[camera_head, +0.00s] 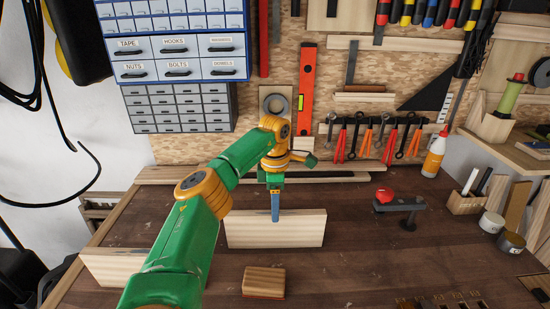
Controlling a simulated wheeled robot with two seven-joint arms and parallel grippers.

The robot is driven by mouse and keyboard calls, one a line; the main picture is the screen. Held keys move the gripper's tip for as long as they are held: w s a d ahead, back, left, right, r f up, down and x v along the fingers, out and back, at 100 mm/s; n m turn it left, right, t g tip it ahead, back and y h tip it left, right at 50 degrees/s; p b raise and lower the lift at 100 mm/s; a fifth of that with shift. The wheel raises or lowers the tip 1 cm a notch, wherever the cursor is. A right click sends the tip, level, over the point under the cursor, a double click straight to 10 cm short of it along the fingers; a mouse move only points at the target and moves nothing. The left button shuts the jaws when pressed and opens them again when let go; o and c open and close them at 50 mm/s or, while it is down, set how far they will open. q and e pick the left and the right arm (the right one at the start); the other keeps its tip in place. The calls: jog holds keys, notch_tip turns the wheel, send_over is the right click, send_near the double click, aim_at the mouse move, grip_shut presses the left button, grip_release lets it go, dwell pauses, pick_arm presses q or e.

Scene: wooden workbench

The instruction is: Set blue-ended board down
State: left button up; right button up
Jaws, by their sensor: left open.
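A pale wooden board (302,229) stands on its long edge on the workbench (370,265), in the middle of the view. I see no blue end on it. My left gripper (275,214) points down over the board's upper edge, with a blue-grey finger in front of the near face. The jaws are open; the far finger is hidden, and I cannot tell whether the near one touches the wood. My right gripper is not in view.
A small wooden block (263,282) lies in front of the board. A dark clamp-like tool with a red knob (385,196), a glue bottle (434,155) and cans (491,222) stand at the right. Drawer cabinets (178,70) hang behind.

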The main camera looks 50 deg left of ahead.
pick_arm(q)
notch_tip(320, 180, up, 4)
jog(key=shift+f, duration=0.2)
jog(key=shift+o, duration=0.4)
jog(key=shift+r, duration=0.4)
jog(key=shift+s+f+h, duration=0.1)
jog(key=shift+f+h, duration=0.2)
jog(key=shift+f, duration=0.05)
jog(key=shift+s+f+t+h, duration=0.3)
jog(key=shift+f+t+h, duration=0.2)
jog(key=shift+f, duration=0.25)
jog(key=shift+s+a+t+h, duration=0.6)
jog(key=shift+a+t, duration=0.35)
jog(key=shift+t, duration=0.05)
jog(key=shift+s+a+r, duration=0.15)
jog(key=shift+s+a, duration=0.05)
jog(key=shift+a, duration=0.1)
jog(key=shift+w+d+f+t, duration=0.1)
jog(key=shift+f+t, duration=0.2)
jog(key=shift+f, duration=0.05)
jog(key=p, duration=0.2)
send_over(275, 230)
jog(key=f, duration=0.4)
jog(key=shift+w+a+f, duration=0.4)
jog(key=shift+f, duration=0.2)
jog(key=shift+a+b, duration=0.1)
jog(key=shift+b, duration=0.2)
jog(key=shift+c, duration=0.4)
grip_shut()
